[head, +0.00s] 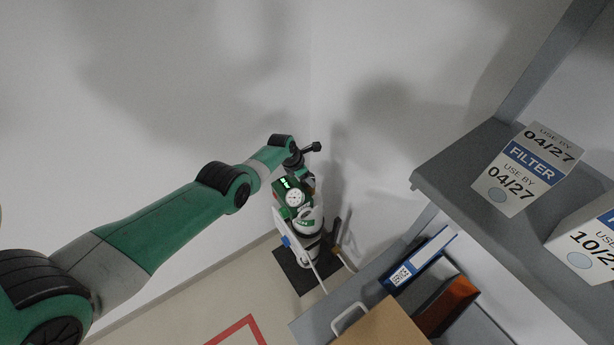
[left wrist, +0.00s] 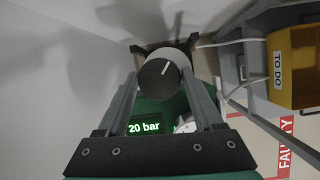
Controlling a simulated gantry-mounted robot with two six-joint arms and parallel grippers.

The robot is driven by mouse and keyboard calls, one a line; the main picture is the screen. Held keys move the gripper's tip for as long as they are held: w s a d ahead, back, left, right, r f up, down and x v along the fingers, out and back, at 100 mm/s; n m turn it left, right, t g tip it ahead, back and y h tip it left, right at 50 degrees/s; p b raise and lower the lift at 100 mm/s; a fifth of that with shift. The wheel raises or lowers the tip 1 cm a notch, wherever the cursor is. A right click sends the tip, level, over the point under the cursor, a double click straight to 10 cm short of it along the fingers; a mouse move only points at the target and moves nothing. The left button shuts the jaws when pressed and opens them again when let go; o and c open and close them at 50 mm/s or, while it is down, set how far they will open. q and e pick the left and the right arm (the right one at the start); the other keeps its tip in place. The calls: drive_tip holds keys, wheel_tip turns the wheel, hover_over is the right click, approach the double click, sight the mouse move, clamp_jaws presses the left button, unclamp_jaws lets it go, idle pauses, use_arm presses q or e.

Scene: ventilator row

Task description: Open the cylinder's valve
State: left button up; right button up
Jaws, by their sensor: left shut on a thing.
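The gas cylinder (head: 312,222) stands upright on a dark base in the corner, with a green valve head, a round gauge (head: 294,198) and a small lit display. My left arm reaches over it from the left. My left gripper (left wrist: 159,80) has its fingers on either side of the round grey valve knob (left wrist: 158,73) and is shut on it. The knob's dark face has a white pointer line tilted slightly right of the picture's top. The green display (left wrist: 144,127) reads 20 bar. The gauge is mostly hidden behind the right finger in the left wrist view. My right gripper is not in view.
A grey shelf (head: 440,180) with filter boxes (head: 530,168) stands at the right. Below it are a blue binder (head: 422,262) and a cardboard box (head: 385,328). A yellow TO DO tray (left wrist: 292,65) and a red FAULTY marking (left wrist: 286,140) show in the left wrist view.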

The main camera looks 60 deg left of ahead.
use_arm(q)
drive_tip(key=m+b, duration=0.1)
drive_tip(key=m+h+b, duration=0.1)
drive_tip(key=shift+a+f+b, duration=0.1)
drive_tip(key=shift+f+b, duration=0.25)
drive_tip(key=shift+b, duration=0.05)
drive_tip(key=shift+r+m+b, duration=0.2)
drive_tip(key=shift+m+b, duration=0.2)
drive_tip(key=shift+m, duration=0.1)
drive_tip(key=shift+r, duration=0.1)
drive_tip(key=o, duration=1.4)
drive_tip(key=shift+c, duration=0.2)
drive_tip(key=shift+r, duration=0.1)
